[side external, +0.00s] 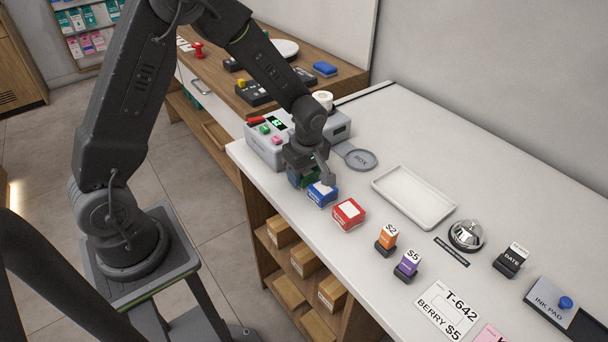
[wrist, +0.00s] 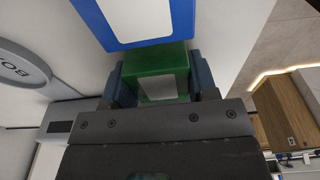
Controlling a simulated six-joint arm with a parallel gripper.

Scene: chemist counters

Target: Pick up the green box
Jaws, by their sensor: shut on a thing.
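The green box (wrist: 155,62) sits between the two fingers of my gripper (wrist: 160,85) in the wrist view, with a pale label on its face. The fingers are shut on it, one on each side. In the side view my gripper (side external: 308,176) points down at the counter's near-left edge, and only a little of the green box (side external: 311,181) shows under it. I cannot tell whether the box touches the counter. A blue box (side external: 322,194) with a white label is right beside it. A red box (side external: 348,214) stands further right.
A grey device (side external: 266,150) with a green display stands just behind my gripper. The counter's front edge is close to the boxes.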

